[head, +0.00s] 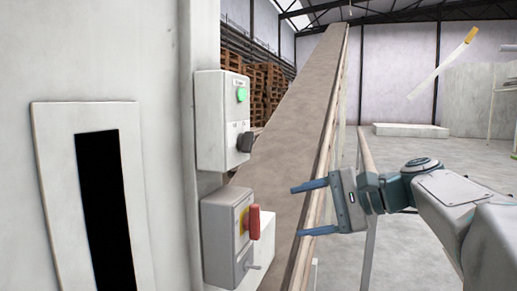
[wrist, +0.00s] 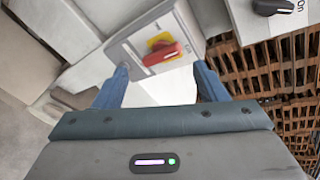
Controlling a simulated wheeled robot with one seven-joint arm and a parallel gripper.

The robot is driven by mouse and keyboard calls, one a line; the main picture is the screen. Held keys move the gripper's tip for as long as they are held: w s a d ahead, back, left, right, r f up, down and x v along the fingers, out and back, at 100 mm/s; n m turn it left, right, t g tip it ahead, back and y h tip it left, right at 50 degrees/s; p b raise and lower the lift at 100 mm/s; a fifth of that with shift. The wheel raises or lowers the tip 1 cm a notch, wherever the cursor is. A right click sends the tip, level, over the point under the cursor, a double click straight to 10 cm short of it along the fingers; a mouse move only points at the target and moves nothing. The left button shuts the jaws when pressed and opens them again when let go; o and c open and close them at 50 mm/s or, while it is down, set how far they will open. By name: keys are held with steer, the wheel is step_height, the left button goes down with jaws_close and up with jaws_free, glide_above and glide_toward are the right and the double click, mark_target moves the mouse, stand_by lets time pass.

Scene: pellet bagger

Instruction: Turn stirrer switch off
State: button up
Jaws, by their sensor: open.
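The upper grey switch box (head: 212,120) on the white machine has a lit green lamp (head: 242,95) and a black knob (head: 246,141). Its label is too small to read. In the wrist view the black knob (wrist: 272,7) is at the top right, beside the letters "ON". The lower grey box (head: 217,235) carries a red handle (head: 254,222) on a yellow plate; the handle also shows in the wrist view (wrist: 162,54). My gripper (head: 301,210) is open and empty, apart from both boxes. Its blue fingers point toward the lower box, with the red handle between them in the wrist view.
A sloping conveyor (head: 300,130) with a side rail rises behind the boxes. Wooden pallets (head: 268,85) are stacked behind it. A machine panel with a dark slot (head: 103,210) stands at left. Open floor (head: 420,160) lies at right.

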mark_target(252, 142)
step_height(252, 142, up, 12)
steer(key=w+d+y, duration=0.3)
steer(key=y, duration=0.1)
steer(key=shift+t, duration=0.4)
steer(key=p+x, duration=0.1)
steer(key=x, duration=0.3)
steer(key=p+x, duration=0.1)
steer(key=x, duration=0.4)
steer(key=p+x, duration=0.1)
steer(key=x, duration=0.3)
steer(key=shift+s+a+p, duration=0.25)
steer(key=shift+a+p, duration=0.1)
steer(key=shift+c, duration=0.3)
steer(key=c, duration=0.9)
